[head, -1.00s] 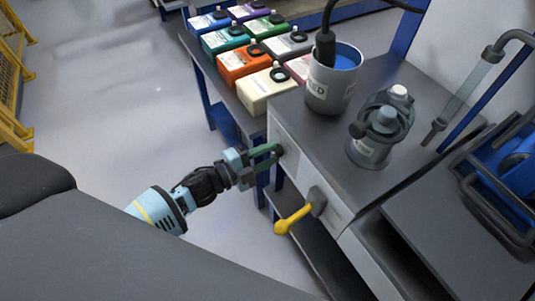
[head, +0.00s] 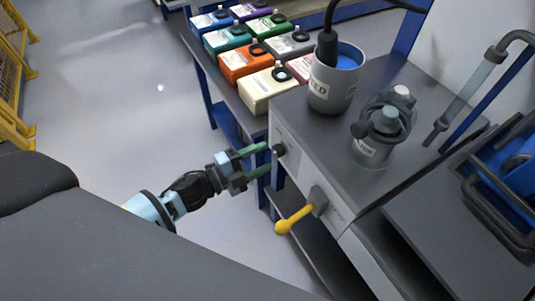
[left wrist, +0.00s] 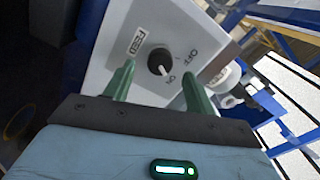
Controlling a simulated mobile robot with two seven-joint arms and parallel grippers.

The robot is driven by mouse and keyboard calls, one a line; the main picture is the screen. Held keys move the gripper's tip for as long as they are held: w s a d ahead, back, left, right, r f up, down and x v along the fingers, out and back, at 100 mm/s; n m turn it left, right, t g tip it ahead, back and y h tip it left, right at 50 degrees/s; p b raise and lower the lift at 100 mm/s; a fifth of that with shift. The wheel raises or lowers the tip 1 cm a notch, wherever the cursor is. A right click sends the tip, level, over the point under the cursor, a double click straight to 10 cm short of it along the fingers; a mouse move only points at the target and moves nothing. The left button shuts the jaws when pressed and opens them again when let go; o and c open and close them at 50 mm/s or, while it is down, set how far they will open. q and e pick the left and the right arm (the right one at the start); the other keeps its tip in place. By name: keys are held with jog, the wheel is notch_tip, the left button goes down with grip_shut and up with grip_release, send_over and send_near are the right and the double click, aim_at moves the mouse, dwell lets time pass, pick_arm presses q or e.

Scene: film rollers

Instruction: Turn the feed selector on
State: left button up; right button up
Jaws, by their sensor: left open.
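The feed selector is a round black knob (head: 279,150) on the pale front panel of the bench unit. The left wrist view shows the knob (left wrist: 160,62) close up, between a FEED label (left wrist: 137,41) and OFF and ON marks. Its white pointer line points toward the ON mark. My left gripper (head: 268,158) is open and empty, just in front of the panel, with its green fingers apart. In the left wrist view its fingers (left wrist: 158,75) stand either side of the knob, apart from it. My right gripper is not in view.
A yellow-handled lever (head: 295,219) sticks out of the same panel, below and right of the knob. A grey pot (head: 330,92) and a grey clamp-like device (head: 374,148) stand on top. Several coloured cartons (head: 245,62) fill the bench behind. Floor left of the panel is clear.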

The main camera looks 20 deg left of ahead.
pick_arm(q)
jog(key=v, duration=0.5)
dwell(0.4)
jog(key=s+d+f+n+g+y, duration=0.1)
jog(key=s+f+n+g+y, duration=0.35)
jog(key=s, duration=0.75)
jog(key=s+f+n+g+y, duration=0.1)
jog(key=s+f+n+y, duration=0.1)
jog(key=s+f+n, duration=0.65)
jog(key=s+d+f+n+g+y, duration=0.1)
jog(key=s+f+n+g+y, duration=0.15)
jog(key=s+n, duration=0.9)
notch_tip(320, 180, up, 14)
jog(key=w+a+m+t+p, duration=0.1)
jog(key=m+p, duration=0.4)
jog(key=p, duration=0.7)
jog(key=shift+w+r+t+p, duration=0.2)
jog(key=shift+w+t+p, duration=0.2)
jog(key=shift+w+t, duration=0.5)
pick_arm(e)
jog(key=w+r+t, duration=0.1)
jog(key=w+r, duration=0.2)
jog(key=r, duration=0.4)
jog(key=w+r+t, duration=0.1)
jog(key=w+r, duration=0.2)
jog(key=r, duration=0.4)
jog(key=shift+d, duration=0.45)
